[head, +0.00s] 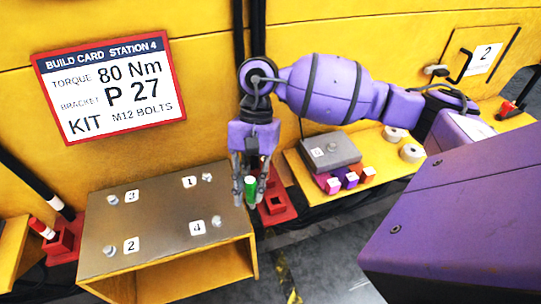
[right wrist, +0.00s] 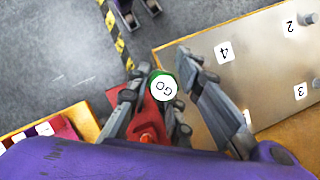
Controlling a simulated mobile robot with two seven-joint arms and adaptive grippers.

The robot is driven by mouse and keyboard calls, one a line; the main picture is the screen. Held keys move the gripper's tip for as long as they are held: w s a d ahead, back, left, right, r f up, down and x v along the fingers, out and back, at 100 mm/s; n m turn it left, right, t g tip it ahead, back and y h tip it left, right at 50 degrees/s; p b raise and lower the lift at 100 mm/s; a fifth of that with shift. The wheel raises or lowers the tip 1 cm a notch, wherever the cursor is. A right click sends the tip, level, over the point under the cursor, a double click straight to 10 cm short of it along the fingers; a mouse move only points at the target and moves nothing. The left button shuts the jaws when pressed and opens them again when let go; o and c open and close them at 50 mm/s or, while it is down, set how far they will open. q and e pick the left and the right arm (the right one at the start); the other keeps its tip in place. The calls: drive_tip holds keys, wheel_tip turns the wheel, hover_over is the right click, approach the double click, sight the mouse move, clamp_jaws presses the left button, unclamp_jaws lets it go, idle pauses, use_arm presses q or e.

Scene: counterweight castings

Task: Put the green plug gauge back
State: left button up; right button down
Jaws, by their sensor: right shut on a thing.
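The green plug gauge (head: 250,190) is a short green cylinder with a pale top. In the right wrist view its white end (right wrist: 163,87) reads "GO". My right gripper (head: 251,200) is shut on it, with a finger on either side. It holds the gauge near the right edge of the metal-topped stand, close to a red base (head: 278,207). I cannot tell the gauge's height above what lies below.
The stand's metal top (head: 150,218) carries several bolts and number labels. A yellow shelf (head: 378,182) at right holds a grey block (head: 331,151), small coloured blocks (head: 350,179) and white rolls (head: 411,153). A yellow wall with a build card (head: 110,88) stands behind.

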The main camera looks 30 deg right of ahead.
drive_tip(key=m, duration=0.2)
drive_tip(key=m+t+y, duration=0.1)
drive_tip(key=shift+w+d+r+m, duration=0.1)
drive_tip(key=shift+d+m, duration=0.15)
drive_tip(key=shift+m, duration=0.05)
drive_tip(key=m, duration=0.1)
drive_tip(key=m+t, duration=0.1)
drive_tip(key=m, duration=0.1)
drive_tip(key=shift+w+d+p, duration=0.2)
drive_tip(key=shift+p, duration=0.2)
drive_tip(key=w+d+r+m+t+h+p, duration=0.25)
drive_tip(key=d+m+t, duration=0.4)
drive_tip(key=m, duration=1.15)
use_arm(q)
drive_tip(key=shift+w+d+r+b, duration=0.15)
drive_tip(key=shift+r+b, duration=0.55)
drive_tip(key=shift+b, duration=0.55)
use_arm(e)
drive_tip(key=shift+g+h, duration=0.35)
drive_tip(key=shift+g, duration=0.1)
drive_tip(key=f, duration=0.3)
drive_tip(key=s+f, duration=0.1)
drive_tip(key=f, duration=0.1)
drive_tip(key=shift+d, duration=0.25)
use_arm(q)
drive_tip(key=shift+w, duration=0.15)
drive_tip(key=shift+s+f, duration=0.15)
drive_tip(key=shift+s, duration=0.05)
use_arm(e)
drive_tip(key=shift+f, duration=0.2)
